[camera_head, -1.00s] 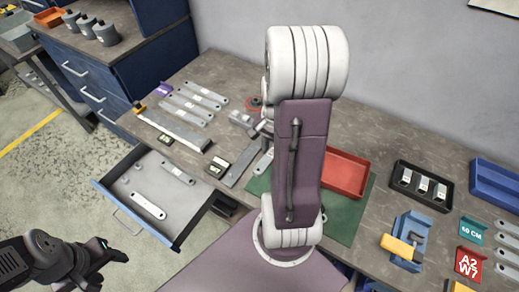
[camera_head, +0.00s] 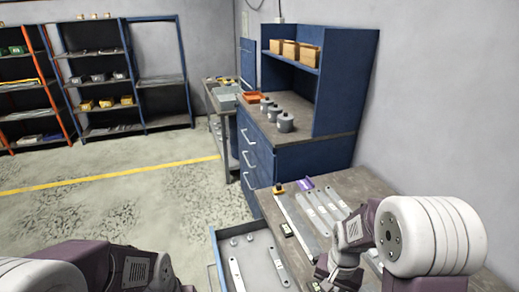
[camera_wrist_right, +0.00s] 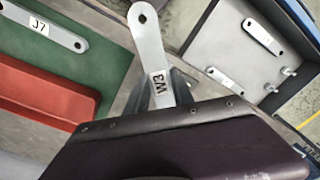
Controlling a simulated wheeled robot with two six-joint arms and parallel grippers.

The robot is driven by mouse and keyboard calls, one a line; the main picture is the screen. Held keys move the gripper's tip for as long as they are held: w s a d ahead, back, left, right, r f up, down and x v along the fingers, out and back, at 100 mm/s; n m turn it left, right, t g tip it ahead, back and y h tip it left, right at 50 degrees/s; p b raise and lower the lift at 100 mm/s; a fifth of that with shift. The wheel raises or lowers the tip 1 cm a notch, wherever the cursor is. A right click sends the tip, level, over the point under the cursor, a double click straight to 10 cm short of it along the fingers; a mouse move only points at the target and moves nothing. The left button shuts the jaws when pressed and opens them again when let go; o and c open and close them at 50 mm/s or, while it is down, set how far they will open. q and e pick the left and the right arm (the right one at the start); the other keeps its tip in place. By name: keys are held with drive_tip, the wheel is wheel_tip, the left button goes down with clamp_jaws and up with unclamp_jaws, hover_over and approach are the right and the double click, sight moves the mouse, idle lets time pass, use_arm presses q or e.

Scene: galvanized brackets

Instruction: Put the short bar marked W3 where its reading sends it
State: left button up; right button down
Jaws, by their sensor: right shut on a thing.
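The short bar marked W3 (camera_wrist_right: 150,48) is a flat grey metal piece with a round hole at its far end and a white label. In the right wrist view my right gripper (camera_wrist_right: 165,95) is shut on it near the label. The bar's lower end is hidden by the gripper. In the head view my right gripper (camera_head: 325,272) is at the bottom, near the bench front and the drawer; the bar cannot be made out there. Part of my left arm shows at the lower left, with its gripper fingers out of sight.
The open drawer (camera_head: 217,262) holds bars and small pieces; it also shows in the wrist view. Several bars lie on the bench (camera_head: 357,183). Blue cabinets and shelves stand behind.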

drive_tip(key=w+a+n, duration=0.1)
drive_tip(key=n, duration=0.1)
drive_tip(key=w+a+n, duration=0.1)
drive_tip(key=n, duration=0.1)
drive_tip(key=w+n, duration=0.1)
drive_tip(key=n, duration=0.1)
drive_tip(key=shift+a+f, duration=0.2)
drive_tip(key=shift+a, duration=0.2)
